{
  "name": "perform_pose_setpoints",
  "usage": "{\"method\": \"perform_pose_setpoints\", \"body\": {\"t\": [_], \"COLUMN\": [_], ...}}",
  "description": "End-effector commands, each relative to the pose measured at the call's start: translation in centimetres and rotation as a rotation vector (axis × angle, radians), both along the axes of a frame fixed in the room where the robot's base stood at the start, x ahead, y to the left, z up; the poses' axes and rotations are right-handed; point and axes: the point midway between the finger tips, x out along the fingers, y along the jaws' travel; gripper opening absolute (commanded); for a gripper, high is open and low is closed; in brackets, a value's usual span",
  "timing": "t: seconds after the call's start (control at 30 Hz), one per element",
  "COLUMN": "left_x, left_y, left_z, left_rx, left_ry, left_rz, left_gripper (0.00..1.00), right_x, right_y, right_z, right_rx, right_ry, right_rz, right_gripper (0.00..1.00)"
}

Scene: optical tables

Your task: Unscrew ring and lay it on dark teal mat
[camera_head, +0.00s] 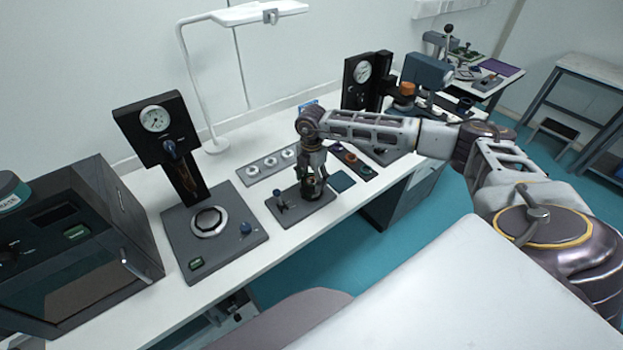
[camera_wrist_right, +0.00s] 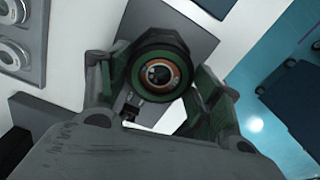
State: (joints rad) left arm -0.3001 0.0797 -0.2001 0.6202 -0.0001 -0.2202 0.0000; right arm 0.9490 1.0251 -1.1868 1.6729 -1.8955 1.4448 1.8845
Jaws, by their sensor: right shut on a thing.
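My right gripper (camera_head: 313,180) points down over a dark fixture plate (camera_head: 283,211) on the white bench. It is shut around a dark round ring (camera_wrist_right: 157,70) at the top of an upright holder on the plate. In the right wrist view the ring sits between the two fingers, with an orange inner circle and a lens-like centre. The ring appears seated on the holder; the thread is hidden. My left gripper is not in view.
A small clamp post (camera_head: 281,198) stands on the plate's left part. A grey strip with several light rings (camera_head: 271,162) lies behind. A dial gauge stand (camera_head: 155,118) and a dark box (camera_head: 70,250) are to the left. A dark tray (camera_head: 352,160) lies behind the mat.

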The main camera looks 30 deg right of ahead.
Motion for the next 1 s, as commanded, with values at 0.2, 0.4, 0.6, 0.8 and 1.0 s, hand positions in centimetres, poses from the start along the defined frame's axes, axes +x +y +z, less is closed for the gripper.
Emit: {"method": "perform_pose_setpoints", "body": {"t": [0.2, 0.4, 0.6, 0.8, 1.0], "left_x": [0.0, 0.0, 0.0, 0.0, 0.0], "left_y": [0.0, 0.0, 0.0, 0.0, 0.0], "left_z": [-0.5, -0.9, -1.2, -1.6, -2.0], "left_rx": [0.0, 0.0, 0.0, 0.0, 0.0], "left_ry": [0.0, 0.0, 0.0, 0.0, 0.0], "left_rz": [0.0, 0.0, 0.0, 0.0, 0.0], "left_gripper": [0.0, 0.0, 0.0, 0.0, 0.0], "right_x": [0.0, 0.0, 0.0, 0.0, 0.0], "right_y": [0.0, 0.0, 0.0, 0.0, -0.1], "right_z": [-0.1, 0.0, 0.0, 0.0, 0.0], "right_rx": [-0.001, -0.001, -0.001, -0.001, -0.001], "right_ry": [0.0, -0.001, -0.001, 0.0, 0.0], "right_rz": [0.124, 0.239, 0.354, 0.469, 0.585], "right_gripper": [0.41, 0.41, 0.41, 0.41, 0.41]}}
